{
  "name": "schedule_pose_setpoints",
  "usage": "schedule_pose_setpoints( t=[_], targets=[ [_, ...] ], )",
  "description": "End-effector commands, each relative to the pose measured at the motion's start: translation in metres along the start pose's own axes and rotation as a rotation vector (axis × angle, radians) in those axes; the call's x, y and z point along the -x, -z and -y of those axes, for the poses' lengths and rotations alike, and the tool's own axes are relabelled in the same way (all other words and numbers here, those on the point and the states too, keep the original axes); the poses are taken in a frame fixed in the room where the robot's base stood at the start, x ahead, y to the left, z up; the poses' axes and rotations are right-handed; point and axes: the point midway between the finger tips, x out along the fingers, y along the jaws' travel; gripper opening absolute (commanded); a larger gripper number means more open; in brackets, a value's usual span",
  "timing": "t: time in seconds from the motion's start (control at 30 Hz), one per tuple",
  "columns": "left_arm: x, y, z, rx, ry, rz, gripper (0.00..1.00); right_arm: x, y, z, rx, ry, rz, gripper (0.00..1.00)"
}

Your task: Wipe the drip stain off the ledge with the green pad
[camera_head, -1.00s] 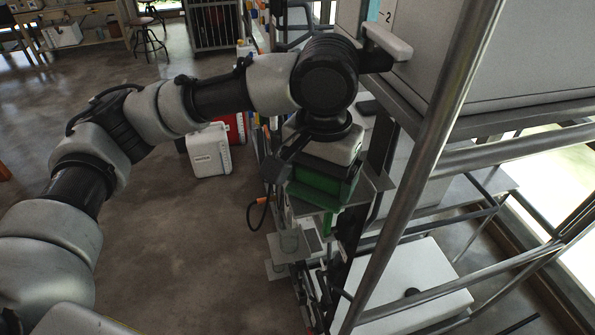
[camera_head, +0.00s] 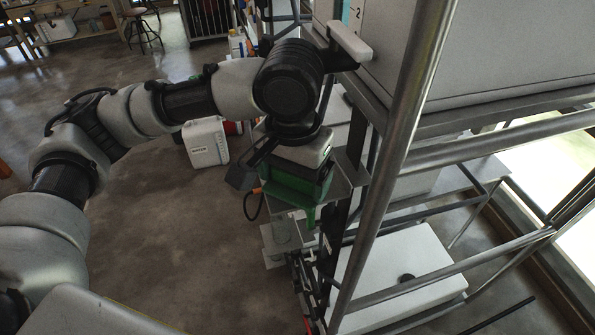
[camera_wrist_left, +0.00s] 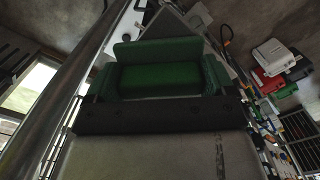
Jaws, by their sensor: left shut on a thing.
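My left gripper (camera_head: 290,185) is shut on the green pad (camera_head: 288,190), beside the metal frame of the rack. In the left wrist view the green pad (camera_wrist_left: 160,78) fills the space between the green fingers, with a raised strip along its far edge. A flat grey metal plate, which looks like the ledge (camera_head: 347,185), shows just right of the gripper. I cannot tell whether the pad touches it. No drip stain can be made out; the arm and gripper cover part of that area. My right gripper is not in view.
A thick metal pole (camera_head: 400,130) rises close to the right of the gripper. A large grey cabinet (camera_head: 490,50) is on the rack above, and a white panel (camera_head: 410,270) lies low. A white container (camera_head: 205,142) stands on the floor. The floor at left is mostly clear.

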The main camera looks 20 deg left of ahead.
Motion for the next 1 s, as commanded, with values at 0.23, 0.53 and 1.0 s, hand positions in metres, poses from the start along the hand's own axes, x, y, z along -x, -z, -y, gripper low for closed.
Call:
schedule_pose_setpoints(
  t=[0.23, 0.53, 1.0],
  targets=[
    [0.013, -0.003, 0.000, -0.004, 0.005, 0.014, 0.46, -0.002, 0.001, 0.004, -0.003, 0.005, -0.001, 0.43],
    [0.045, -0.001, 0.000, -0.002, 0.004, 0.010, 0.46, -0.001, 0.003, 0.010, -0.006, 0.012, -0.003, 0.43],
    [0.057, -0.001, 0.000, -0.002, 0.003, 0.010, 0.46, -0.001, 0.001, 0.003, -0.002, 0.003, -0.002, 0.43]
  ],
)
